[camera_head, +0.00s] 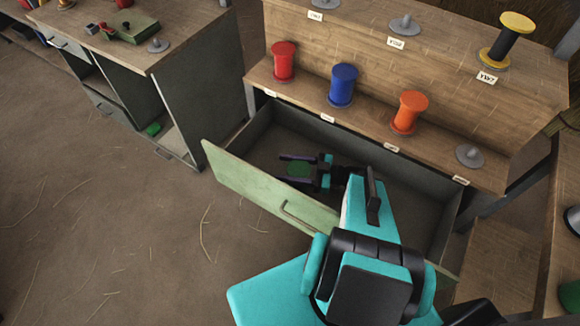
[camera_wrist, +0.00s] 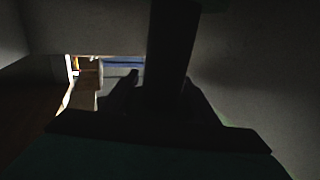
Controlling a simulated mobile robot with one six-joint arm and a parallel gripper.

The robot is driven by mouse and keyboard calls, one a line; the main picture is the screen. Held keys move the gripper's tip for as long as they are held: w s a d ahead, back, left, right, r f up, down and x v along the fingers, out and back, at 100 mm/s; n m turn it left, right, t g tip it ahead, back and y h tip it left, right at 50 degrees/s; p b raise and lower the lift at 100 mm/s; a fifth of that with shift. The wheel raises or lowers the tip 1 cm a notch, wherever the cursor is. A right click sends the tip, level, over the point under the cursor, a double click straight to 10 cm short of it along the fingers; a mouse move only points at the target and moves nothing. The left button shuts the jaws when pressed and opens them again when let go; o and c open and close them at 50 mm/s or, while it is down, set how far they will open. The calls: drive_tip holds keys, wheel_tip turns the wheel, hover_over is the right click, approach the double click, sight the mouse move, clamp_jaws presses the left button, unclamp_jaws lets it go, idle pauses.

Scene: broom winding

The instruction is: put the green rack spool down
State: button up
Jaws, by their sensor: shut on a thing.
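I cannot tell whether the spool touches the drawer floor (camera_head: 405,212). The wrist view is very dark; a dark upright shape fills its middle, and I cannot make out the spool there.
The open drawer's pale green front (camera_head: 250,190) bounds the space beside my arm. Red (camera_head: 284,62), blue (camera_head: 342,86) and orange (camera_head: 408,113) spools stand on the lower shelf, beside an empty grey holder (camera_head: 469,156). A yellow-flanged spool (camera_head: 507,42) stands on the upper shelf.

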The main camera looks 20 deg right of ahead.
drive_tip(key=shift+f+b, duration=0.25)
drive_tip(key=shift+b, duration=0.3)
drive_tip(key=o, duration=0.9)
drive_tip(key=shift+o, duration=0.2)
drive_tip(key=shift+r+p, duration=0.35)
drive_tip(key=shift+p, duration=0.4)
drive_tip(key=shift+r+p, duration=0.4)
drive_tip(key=shift+p, duration=0.4)
drive_tip(key=shift+s+d+f+b, duration=0.15)
drive_tip(key=shift+d+f+b, duration=0.05)
drive_tip(key=shift+d+b, duration=0.15)
drive_tip(key=b+v, duration=0.3)
drive_tip(key=v, duration=0.8)
